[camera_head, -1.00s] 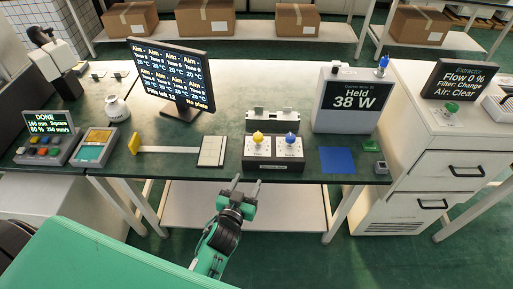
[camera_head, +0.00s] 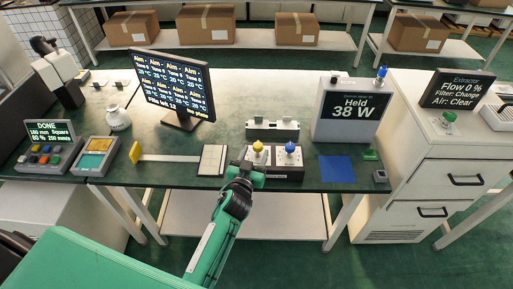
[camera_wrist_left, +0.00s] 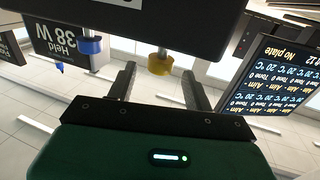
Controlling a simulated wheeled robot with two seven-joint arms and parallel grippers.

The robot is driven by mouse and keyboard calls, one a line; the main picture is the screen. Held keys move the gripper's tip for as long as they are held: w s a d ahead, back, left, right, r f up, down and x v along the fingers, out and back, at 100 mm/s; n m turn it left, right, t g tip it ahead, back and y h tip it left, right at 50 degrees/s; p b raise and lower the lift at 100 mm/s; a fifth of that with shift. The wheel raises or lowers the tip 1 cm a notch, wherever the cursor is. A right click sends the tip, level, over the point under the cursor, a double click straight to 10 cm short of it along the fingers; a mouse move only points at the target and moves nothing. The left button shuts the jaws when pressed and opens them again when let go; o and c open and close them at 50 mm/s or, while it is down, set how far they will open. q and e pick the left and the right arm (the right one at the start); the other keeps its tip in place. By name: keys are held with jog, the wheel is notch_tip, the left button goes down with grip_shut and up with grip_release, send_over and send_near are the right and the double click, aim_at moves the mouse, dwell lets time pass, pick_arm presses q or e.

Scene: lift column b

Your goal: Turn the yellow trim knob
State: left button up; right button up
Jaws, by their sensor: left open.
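The yellow trim knob (camera_head: 257,146) stands on the left half of a small dark knob box (camera_head: 288,173) near the bench's front edge. In the left wrist view the yellow knob (camera_wrist_left: 160,65) shows between my two fingers, around their tips, with a gap on each side. My left gripper (camera_head: 248,165) is open and empty, at the front of the box just below the yellow knob. It hides part of the box's left front. A blue knob (camera_head: 290,147) stands to the right on the same box, and in the wrist view (camera_wrist_left: 90,46) it is left of the fingers.
A tilted monitor (camera_head: 172,88) stands behind to the left. A meter reading "Held 38 W" (camera_head: 352,112) stands behind to the right. A pale plate (camera_head: 212,160) lies left of the box, a blue square (camera_head: 336,169) right of it.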

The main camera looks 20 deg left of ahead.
aim_at(258, 148)
pick_arm(q)
jog(key=shift+w, duration=1.25)
pick_arm(e)
jog(key=shift+s, duration=0.3)
pick_arm(q)
jog(key=shift+c, duration=0.2)
